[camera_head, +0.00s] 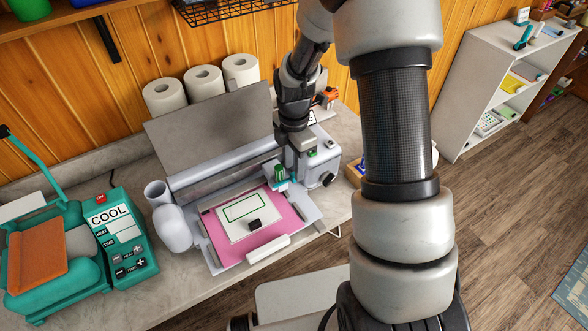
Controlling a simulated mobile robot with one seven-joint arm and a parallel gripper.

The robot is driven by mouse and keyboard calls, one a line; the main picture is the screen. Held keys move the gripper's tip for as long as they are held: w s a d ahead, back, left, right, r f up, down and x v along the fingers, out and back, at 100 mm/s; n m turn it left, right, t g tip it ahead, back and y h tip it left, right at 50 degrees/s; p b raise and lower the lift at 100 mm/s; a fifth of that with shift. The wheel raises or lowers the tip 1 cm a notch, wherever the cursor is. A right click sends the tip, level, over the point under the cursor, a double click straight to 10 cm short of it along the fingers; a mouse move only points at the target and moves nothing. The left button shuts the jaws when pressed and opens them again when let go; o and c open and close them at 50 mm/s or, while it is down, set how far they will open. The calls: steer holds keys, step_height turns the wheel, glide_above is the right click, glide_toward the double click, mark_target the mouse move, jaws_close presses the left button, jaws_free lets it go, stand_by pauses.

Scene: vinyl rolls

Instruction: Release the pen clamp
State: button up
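The cutting machine (312,214) stands on the counter with its grey lid (212,128) raised. A teal carriage (276,172) with a small green part sits at the right end of its rail. The pen clamp seems to be on this carriage, but its lever is too small to tell open from closed. My gripper (297,146) reaches down from above, just behind and right of the carriage. Its fingertips are small and partly blend into the machine, so contact and opening cannot be told. A pink mat (222,249) with a white sheet (236,227) lies in front of the rail.
A teal heat press (82,238) and its COOL control box (122,236) stand left. White rolls (172,226) are beside the machine, paper rolls (203,84) behind it. A wire basket (225,8) hangs above. A white shelf (462,80) stands at right, with open floor before it.

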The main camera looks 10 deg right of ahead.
mark_target(286, 181)
steer(key=shift+f, duration=1.15)
jaws_close()
